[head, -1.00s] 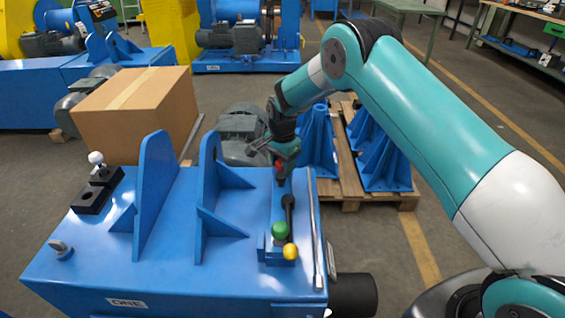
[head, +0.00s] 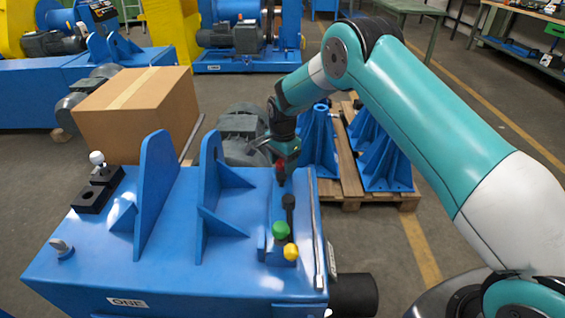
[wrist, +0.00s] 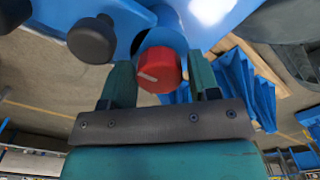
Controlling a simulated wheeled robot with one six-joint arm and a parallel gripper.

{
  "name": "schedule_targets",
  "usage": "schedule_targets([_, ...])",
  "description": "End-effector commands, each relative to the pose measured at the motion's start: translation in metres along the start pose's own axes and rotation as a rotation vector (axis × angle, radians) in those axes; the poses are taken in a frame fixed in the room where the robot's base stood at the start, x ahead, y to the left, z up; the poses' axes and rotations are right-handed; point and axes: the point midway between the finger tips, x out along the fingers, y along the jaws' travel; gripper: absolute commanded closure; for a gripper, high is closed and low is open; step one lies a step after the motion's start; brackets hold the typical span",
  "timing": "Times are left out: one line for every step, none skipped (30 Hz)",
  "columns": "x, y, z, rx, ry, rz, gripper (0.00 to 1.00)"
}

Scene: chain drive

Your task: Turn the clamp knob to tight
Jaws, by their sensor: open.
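The clamp knob is red with a white pointer line and faces the camera in the wrist view (wrist: 158,70). In the wrist view my gripper (wrist: 161,76) is open, with one green finger on each side of the knob. A gap shows between the knob and each finger. The pointer slants toward the left finger. Any tight marking is not readable.
A black-knobbed lever (head: 288,201), a green knob (head: 280,230) and a yellow knob (head: 291,252) stand nearer on the same block. Two upright blue plates (head: 153,195) rise to the left. A cardboard box (head: 130,115) stands behind. A pallet (head: 352,185) with blue brackets is beyond.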

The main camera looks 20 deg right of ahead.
Motion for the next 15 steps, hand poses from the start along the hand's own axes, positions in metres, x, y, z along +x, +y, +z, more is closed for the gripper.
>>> schedule_targets([-0.004,0.0,0.0,0.0,0.001,-0.002,0.44])
schedule_targets([-0.007,-0.001,0.0,0.0,0.001,-0.003,0.44])
schedule_targets([-0.013,-0.001,-0.001,0.0,0.001,-0.004,0.44])
schedule_targets([-0.018,-0.001,0.0,0.0,0.001,-0.004,0.44])
schedule_targets([-0.024,-0.001,0.0,0.0,0.001,-0.003,0.44])
schedule_targets([-0.033,-0.001,0.0,0.0,0.002,-0.005,0.44])
schedule_targets([-0.04,-0.001,0.0,0.0,0.002,-0.006,0.44])
schedule_targets([-0.048,-0.001,0.0,0.0,0.002,-0.006,0.44])
schedule_targets([-0.058,-0.001,0.0,0.0,0.002,-0.006,0.44])
schedule_targets([-0.066,-0.001,0.0,0.0,0.002,-0.006,0.44])
schedule_targets([-0.074,-0.001,0.0,0.0,0.002,-0.006,0.44])
schedule_targets([-0.085,-0.001,0.0,0.0,0.002,-0.006,0.44])
schedule_targets([-0.092,-0.001,0.0,0.0,0.002,-0.006,0.44])
schedule_targets([-0.1,-0.001,0.0,0.0,0.002,-0.006,0.44])
schedule_targets([-0.11,-0.001,0.0,0.0,0.002,-0.006,0.44])
